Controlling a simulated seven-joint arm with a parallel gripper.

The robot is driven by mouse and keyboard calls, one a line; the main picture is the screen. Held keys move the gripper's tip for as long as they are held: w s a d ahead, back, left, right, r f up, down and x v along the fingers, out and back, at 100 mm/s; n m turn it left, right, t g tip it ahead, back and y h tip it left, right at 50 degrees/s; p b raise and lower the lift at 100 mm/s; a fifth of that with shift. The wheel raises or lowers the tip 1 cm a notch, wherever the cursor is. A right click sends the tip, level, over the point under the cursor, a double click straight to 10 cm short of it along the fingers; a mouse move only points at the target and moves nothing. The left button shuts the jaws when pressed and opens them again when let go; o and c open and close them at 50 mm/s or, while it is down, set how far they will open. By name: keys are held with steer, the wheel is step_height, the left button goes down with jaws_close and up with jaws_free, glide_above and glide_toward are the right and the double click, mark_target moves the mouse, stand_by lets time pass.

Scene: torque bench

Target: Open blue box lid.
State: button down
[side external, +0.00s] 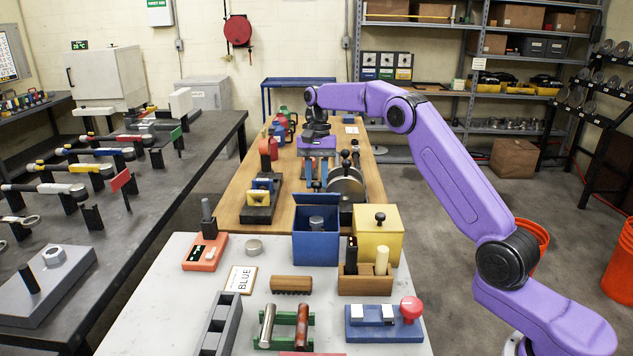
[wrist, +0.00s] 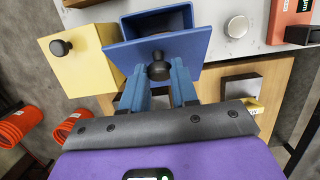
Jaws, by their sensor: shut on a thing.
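The blue box (side external: 316,247) stands on the light bench top, and its inside shows from above. Its blue lid (side external: 310,202) is swung up at the box's far edge, with its inner face towards the side camera. In the wrist view, the lid (wrist: 185,48) is tilted in front of the box (wrist: 158,22), and its black knob (wrist: 158,68) faces me. My gripper (wrist: 158,75) has its blue fingers closed on either side of the knob. In the side view my gripper (side external: 315,180) is behind the lid, which hides the knob. A grey round thing (side external: 316,223) shows inside the box.
A yellow box (side external: 376,237) with a black knob stands close to the right of the blue box. A wooden holder (side external: 365,284) is in front, and an orange device (side external: 205,252) stands left. A card reading BLUE (side external: 241,280) lies on the bench.

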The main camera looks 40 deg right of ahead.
steer(key=shift+w+d+r, duration=0.15)
steer(key=shift+w+d, duration=0.1)
steer(key=shift+y, duration=0.3)
steer(key=c, duration=0.9)
jaws_free()
steer(key=shift+o, duration=0.2)
